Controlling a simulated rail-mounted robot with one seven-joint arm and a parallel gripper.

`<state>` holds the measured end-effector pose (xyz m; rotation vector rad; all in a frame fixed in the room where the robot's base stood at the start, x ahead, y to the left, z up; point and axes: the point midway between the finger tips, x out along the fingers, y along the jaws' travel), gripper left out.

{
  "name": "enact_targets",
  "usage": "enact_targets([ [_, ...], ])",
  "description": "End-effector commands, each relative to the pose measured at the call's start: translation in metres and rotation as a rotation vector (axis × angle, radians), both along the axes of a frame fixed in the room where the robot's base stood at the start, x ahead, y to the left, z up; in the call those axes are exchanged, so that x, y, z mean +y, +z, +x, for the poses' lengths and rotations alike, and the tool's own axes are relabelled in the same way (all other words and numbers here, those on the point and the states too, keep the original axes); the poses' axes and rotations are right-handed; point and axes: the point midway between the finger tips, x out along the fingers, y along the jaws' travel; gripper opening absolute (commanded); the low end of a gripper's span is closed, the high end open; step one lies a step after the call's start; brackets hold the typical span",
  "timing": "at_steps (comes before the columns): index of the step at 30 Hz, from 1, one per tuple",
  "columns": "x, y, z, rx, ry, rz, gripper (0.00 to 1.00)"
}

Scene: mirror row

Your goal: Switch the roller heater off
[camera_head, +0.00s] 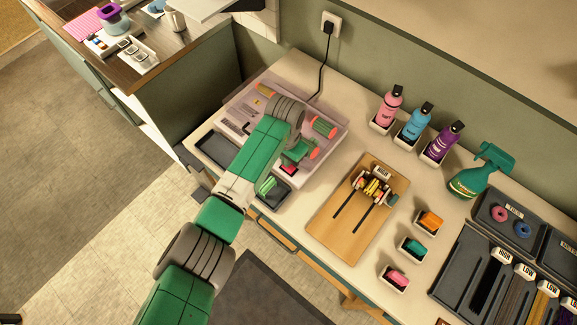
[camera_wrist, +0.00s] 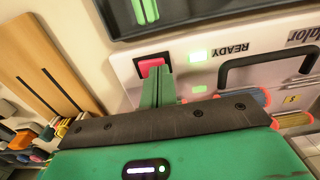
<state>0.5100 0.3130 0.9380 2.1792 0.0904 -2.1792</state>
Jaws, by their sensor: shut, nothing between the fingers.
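The roller heater is a pale panel (camera_head: 333,108) on the counter, with colored rollers on it. In the wrist view its front (camera_wrist: 215,70) shows a red switch (camera_wrist: 152,63), a lit green square beside the word READY, and a black handle (camera_wrist: 270,68). A second green light glows lower down. The red switch also shows in the head view (camera_head: 289,170). My gripper (camera_wrist: 157,75) is shut and empty, its green fingertips over the lower edge of the switch. I cannot tell whether they touch it. In the head view my gripper (camera_head: 292,158) hangs over the heater's front right part.
A dark tray (camera_head: 282,198) with a green striped piece lies in front of the heater. Bottles, a spray bottle (camera_head: 480,172) and small bins stand farther right. A wall plug (camera_head: 329,27) is behind.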

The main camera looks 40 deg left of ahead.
Motion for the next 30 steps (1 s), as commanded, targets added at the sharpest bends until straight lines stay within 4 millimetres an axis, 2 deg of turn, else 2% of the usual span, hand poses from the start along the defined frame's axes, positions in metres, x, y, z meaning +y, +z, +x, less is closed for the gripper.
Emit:
enact_targets([
  [17,0.000,-0.005,0.000,0.000,0.000,0.000,0.00],
  [30,-0.001,0.037,0.000,0.000,0.000,-0.001,0.00],
])
